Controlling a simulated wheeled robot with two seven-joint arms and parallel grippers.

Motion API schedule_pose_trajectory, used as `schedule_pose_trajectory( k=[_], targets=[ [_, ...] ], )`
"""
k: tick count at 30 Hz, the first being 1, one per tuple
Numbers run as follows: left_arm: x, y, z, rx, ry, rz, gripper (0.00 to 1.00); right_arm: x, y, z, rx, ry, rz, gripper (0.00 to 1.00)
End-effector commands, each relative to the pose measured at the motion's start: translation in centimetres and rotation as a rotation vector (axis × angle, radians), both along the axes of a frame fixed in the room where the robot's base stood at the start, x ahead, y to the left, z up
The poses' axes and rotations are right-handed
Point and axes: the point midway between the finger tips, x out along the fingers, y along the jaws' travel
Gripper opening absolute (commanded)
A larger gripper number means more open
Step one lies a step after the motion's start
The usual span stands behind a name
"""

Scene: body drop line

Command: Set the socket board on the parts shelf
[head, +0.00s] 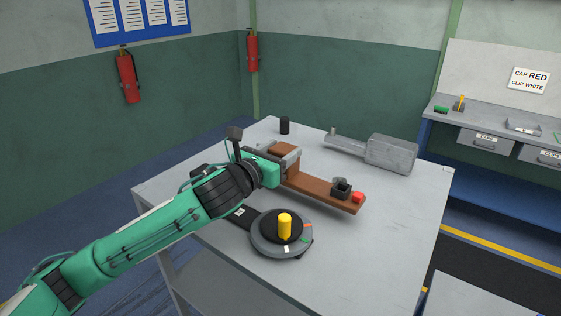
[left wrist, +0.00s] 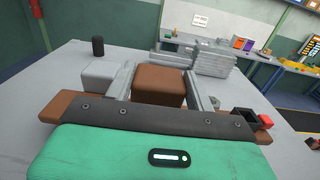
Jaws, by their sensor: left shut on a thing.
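The socket board (head: 320,190) is a long brown board with a raised brown block near its far-left part. A black socket (head: 341,188) and a red piece (head: 358,197) sit at its right end. My left gripper (head: 284,155) is shut on the raised block, which shows between its fingers in the left wrist view (left wrist: 160,84). The board is over the grey table; I cannot tell whether it touches it. My gripper's body hides part of the board. A grey shelf-like bench (head: 475,122) stands at the right, against the wall. My right gripper is out of view.
On the table (head: 390,240) stand a round dial with a yellow peg (head: 285,226) in front, a black cylinder (head: 284,125) and a grey clamp-like block (head: 390,153) behind the board. The table's right front is clear. A green piece (head: 440,109) lies on the bench.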

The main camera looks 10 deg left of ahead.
Motion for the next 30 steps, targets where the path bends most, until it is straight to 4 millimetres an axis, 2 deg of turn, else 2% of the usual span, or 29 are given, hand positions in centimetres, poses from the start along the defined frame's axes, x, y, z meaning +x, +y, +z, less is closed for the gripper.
schedule_pose_trajectory(
  k=[14, 30],
  targets=[
    [0.0, 0.0, 5.9, 0.0, -0.005, 0.0, 0.0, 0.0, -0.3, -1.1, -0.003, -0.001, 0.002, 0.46],
    [0.0, 0.0, 14.2, -0.001, -0.004, 0.0, 0.0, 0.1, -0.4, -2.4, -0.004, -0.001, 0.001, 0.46]
  ],
)
